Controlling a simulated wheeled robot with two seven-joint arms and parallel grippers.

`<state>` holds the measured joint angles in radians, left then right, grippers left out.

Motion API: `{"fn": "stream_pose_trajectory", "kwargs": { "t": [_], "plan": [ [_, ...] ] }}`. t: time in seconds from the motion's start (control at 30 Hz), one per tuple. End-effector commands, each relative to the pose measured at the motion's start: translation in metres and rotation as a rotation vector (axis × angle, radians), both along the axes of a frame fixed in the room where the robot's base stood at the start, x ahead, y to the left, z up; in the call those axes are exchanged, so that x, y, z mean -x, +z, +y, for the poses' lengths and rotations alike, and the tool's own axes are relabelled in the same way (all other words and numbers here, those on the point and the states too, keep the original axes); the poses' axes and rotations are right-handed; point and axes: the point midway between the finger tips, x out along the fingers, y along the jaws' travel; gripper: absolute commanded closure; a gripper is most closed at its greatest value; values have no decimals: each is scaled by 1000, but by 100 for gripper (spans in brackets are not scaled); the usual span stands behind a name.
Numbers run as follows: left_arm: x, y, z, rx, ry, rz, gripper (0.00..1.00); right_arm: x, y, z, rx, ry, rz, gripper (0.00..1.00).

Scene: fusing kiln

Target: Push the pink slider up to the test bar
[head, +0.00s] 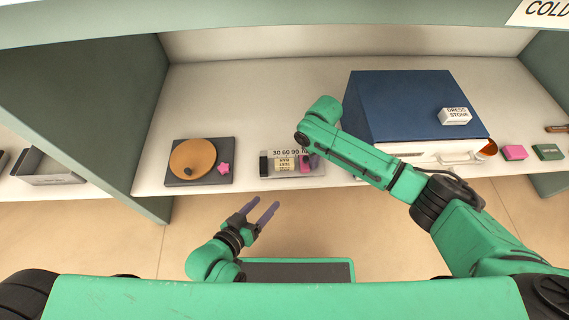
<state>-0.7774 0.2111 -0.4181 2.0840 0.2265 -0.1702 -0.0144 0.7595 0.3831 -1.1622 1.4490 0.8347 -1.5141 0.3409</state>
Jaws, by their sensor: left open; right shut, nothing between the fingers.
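The pink slider (303,166) sits on a pale scale plate (291,154) with printed numbers, near the front edge of the shelf. The test bar (284,164) is the cream labelled block just left of the slider; I cannot tell whether they touch. My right arm's wrist (322,109) reaches above and behind the plate's right end, and the forearm covers that end. My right gripper is hidden behind this arm. My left gripper (261,208) is open and empty, in front of the shelf and below the scale plate.
A dark board with a round orange disc (192,158) and a pink star (224,169) lies to the left. A blue kiln box (410,98) carries a white dress stone (455,116). The shelf between board and scale plate is clear.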

Motion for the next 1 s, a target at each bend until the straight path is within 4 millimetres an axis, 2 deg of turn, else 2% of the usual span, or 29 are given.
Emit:
{"fn": "stream_pose_trajectory", "kwargs": {
  "t": [1.0],
  "plan": [
    [0,3,0,0,0,-1,34,2,0,26,-1,1,-1,100]
  ]
}}
